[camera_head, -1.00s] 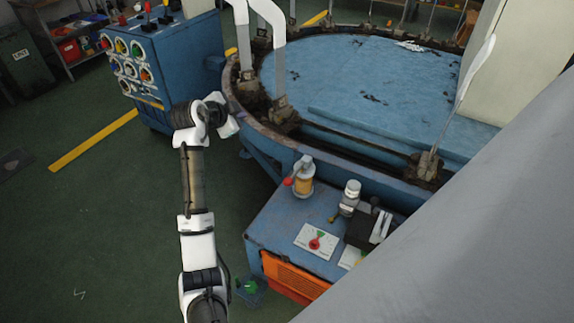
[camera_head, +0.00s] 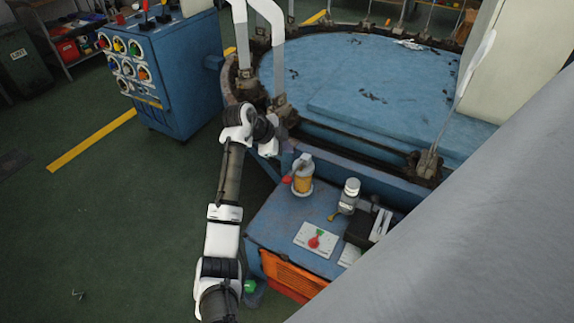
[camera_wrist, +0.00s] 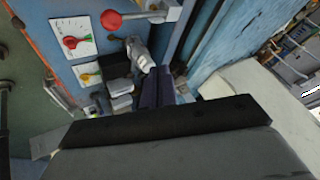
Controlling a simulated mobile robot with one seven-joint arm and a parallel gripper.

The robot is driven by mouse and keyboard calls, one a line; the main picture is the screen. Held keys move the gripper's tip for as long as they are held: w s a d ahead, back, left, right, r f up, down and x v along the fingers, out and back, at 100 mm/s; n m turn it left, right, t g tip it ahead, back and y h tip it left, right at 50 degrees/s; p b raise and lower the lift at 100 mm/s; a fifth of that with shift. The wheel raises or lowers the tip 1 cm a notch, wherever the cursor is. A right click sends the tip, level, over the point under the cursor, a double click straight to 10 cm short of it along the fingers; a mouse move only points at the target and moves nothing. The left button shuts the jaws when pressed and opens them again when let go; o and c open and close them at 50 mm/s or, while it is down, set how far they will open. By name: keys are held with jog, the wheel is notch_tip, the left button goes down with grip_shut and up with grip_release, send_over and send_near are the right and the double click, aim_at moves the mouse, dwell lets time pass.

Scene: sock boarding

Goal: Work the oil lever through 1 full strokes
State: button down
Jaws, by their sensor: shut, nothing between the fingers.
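The oil lever is a short arm with a red knob (camera_head: 287,180) on the oiler (camera_head: 302,184), a yellow pot with a grey top on the blue cabinet's corner. In the wrist view the red knob (camera_wrist: 111,21) and its grey rod are at the top, the rod running right from the knob. My gripper (camera_wrist: 157,76) shows as two dark fingers held together, with nothing between them. It is apart from the knob, below and right of it in that view. In the head view my wrist is left of and above the oiler, and the fingers are hidden.
The large round blue table (camera_head: 400,75) with upright posts is behind. Open green floor lies left.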

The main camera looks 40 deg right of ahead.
jog(key=b, duration=0.5)
send_over(283, 181)
jog(key=shift+w+d+f, duration=0.1)
jog(key=shift+d+f, duration=0.1)
jog(key=shift+f, duration=1.9)
jog(key=shift+d+f, duration=0.2)
jog(key=shift+f, duration=1.9)
jog(key=shift+f, duration=0.15)
jog(key=shift+f, duration=0.3)
jog(key=shift+a+f+b, duration=0.15)
jog(key=shift+f+b, duration=0.6)
jog(key=shift+f, duration=0.35)
jog(key=shift+a+f+b, duration=0.15)
jog(key=shift+f+b, duration=0.6)
jog(key=shift+f, duration=0.35)
dwell(0.4)
